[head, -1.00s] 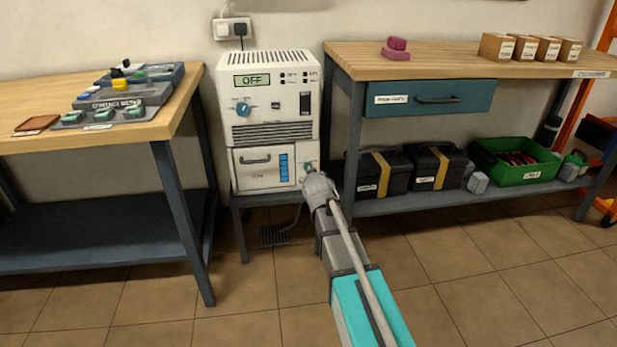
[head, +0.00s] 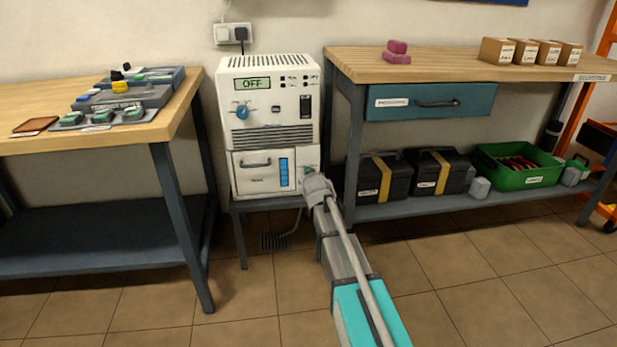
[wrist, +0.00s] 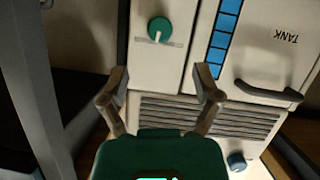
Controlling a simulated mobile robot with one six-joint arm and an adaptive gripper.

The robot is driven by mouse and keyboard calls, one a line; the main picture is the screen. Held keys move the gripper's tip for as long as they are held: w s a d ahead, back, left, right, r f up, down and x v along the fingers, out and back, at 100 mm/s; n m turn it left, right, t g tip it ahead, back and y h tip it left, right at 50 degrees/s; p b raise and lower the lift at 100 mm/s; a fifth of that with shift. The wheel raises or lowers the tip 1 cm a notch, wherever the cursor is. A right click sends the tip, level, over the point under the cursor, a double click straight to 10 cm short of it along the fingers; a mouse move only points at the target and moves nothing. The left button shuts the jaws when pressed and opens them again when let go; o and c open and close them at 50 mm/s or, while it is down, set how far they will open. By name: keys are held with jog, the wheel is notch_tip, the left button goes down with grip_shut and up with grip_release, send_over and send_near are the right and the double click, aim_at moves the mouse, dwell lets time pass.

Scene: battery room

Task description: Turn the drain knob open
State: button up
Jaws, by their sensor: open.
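The drain knob (wrist: 159,29) is a round green knob with a white pointer on the white machine's lower panel. In the wrist view, which shows the machine upside down, its pointer aims down the picture, toward the middle of the panel. My gripper (wrist: 161,76) is open, with its two fingers spread and nothing between them. The knob shows beyond the fingertips, apart from them. In the head view my gripper (head: 311,181) is at the lower right of the white machine (head: 265,66), and the knob is mostly hidden there.
The tank drawer (head: 263,179) with a dark handle and blue level strip (wrist: 226,28) is beside the knob. The machine's display (head: 253,84) reads OFF. A workbench leg (head: 352,150) stands close on the right. Another bench (head: 175,125) is on the left.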

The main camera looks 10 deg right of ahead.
jog(key=b+x, duration=0.3)
jog(key=x, duration=0.6)
jog(key=shift+f, duration=0.1)
grip_shut()
dwell(0.6)
jog(key=shift+d+m+y, duration=0.1)
jog(key=shift+m+y, duration=0.6)
jog(key=shift+m, duration=0.3)
jog(key=shift+m+y, duration=1.1)
jog(key=shift+m, duration=0.3)
jog(key=shift+b, duration=0.3)
